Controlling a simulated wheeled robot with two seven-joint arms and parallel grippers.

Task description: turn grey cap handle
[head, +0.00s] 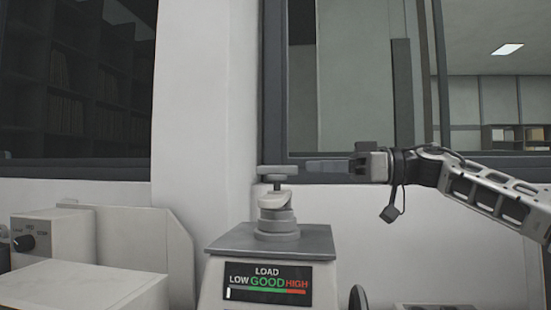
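The mounting press (322,246) stands in the middle of the head view with a flat dark-grey top plate. On the plate sits a stepped round grey cap, and above it a flat grey bar, the cap handle (278,170), on a short stem. My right gripper (308,166) comes in from the right at the handle's height. Its fingers point left and their tips appear just right of the handle, with a small gap in the picture. The fingers overlap edge-on, so their opening is hidden. My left gripper is out of view.
The press's load display (267,282) reads LOW, GOOD, HIGH, with a white marker at the low end. A window frame (274,80) and wall are behind the press.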

